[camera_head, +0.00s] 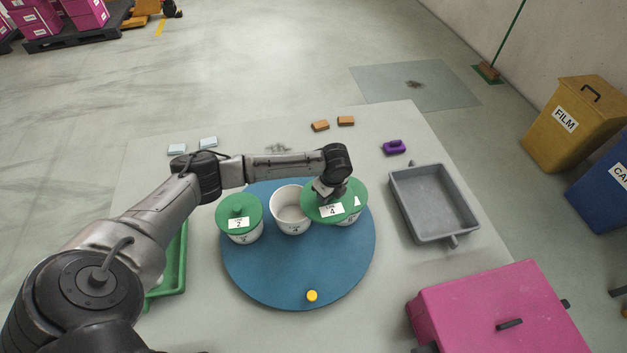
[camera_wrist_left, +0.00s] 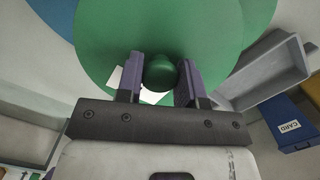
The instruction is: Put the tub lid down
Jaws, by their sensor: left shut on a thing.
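My left gripper (camera_head: 329,190) is shut on the knob of a green tub lid (camera_head: 314,211), whose white label reads 4. The left wrist view shows the purple fingers on both sides of the round knob (camera_wrist_left: 161,73), with the lid's disc (camera_wrist_left: 110,40) beyond. The held lid is just right of an open white tub (camera_head: 291,218), also labelled 4, and overlaps the green-lidded tub (camera_head: 351,217) at the right. I cannot tell whether the held lid touches that tub's lid. My right gripper is not in view.
The tubs stand on a blue round turntable (camera_head: 265,277), with a lidded tub (camera_head: 240,219) at left and a yellow knob (camera_head: 312,296) in front. A grey tray (camera_head: 442,232), pink box (camera_head: 500,310) and purple object (camera_head: 394,147) are right. A green tray (camera_head: 176,265) is left.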

